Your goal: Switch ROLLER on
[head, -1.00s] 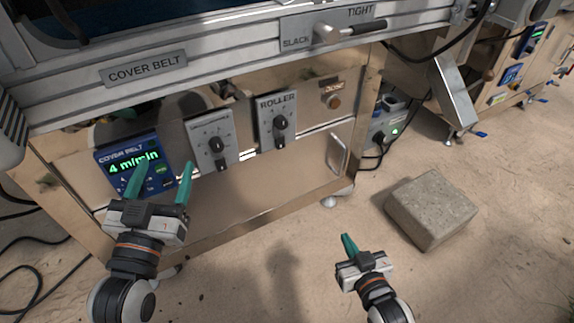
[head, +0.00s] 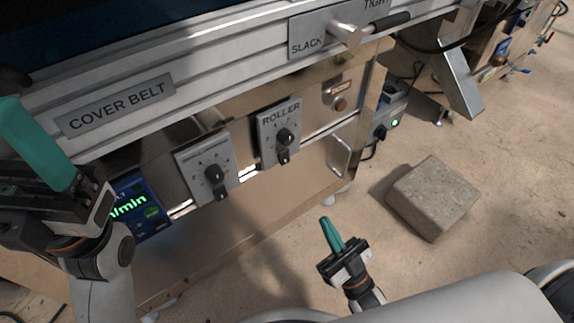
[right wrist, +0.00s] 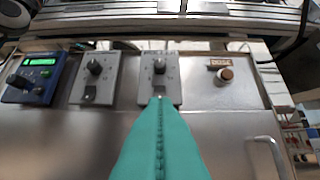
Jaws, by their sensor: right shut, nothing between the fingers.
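The ROLLER panel (head: 268,143) is a grey plate on the machine's front, with a black round knob (head: 285,137) and a small dark switch (head: 283,157) below it. The switch's position is too small to read. My right gripper (head: 326,222) is shut and empty, below and right of the panel, apart from it. In the right wrist view its green fingers (right wrist: 160,105) point at the ROLLER panel (right wrist: 149,77), their tips overlapping its lower edge. My left gripper (head: 35,145) is at the left edge with one green finger clearly visible; its opening is unclear.
A similar grey knob panel (head: 190,173) sits left of ROLLER, and a blue display (head: 150,222) further left. A round brown button (head: 341,104) is to the right. The SLACK/TIGHT lever (head: 375,27) juts out above. A stone block (head: 433,196) lies on the floor.

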